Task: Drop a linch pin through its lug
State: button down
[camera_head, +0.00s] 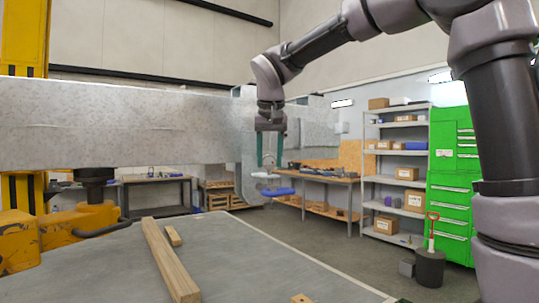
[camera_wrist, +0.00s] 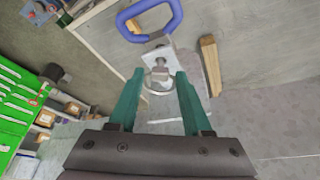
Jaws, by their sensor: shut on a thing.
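My gripper (camera_head: 269,166) points down beside the grey metal beam, with its teal fingers closed on a small pale metal piece, the linch pin (camera_wrist: 158,80). In the wrist view my gripper (camera_wrist: 158,78) has the pin's round, ring-like part between its fingertips. A light metal lug (camera_wrist: 167,56) with a dark hole lies just beyond the fingertips. The linch pin appears close to the lug; whether they touch, or its shank is in the hole, I cannot tell. A blue loop handle (camera_wrist: 151,12) adjoins the lug and also shows below my gripper in the head view (camera_head: 278,192).
The galvanised beam (camera_head: 110,130) runs left of my gripper. A grey table (camera_head: 230,265) in front bears a long wooden bar (camera_head: 170,262) and a short block (camera_head: 173,236). A workbench (camera_head: 320,178), shelves (camera_head: 397,165) and a green cabinet (camera_head: 452,200) stand behind.

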jog(key=shift+f, duration=0.65)
jog(key=shift+c, duration=1.3)
grip_release()
jog(key=v, duration=1)
jog(key=shift+r, duration=0.4)
jog(key=shift+s, duration=0.1)
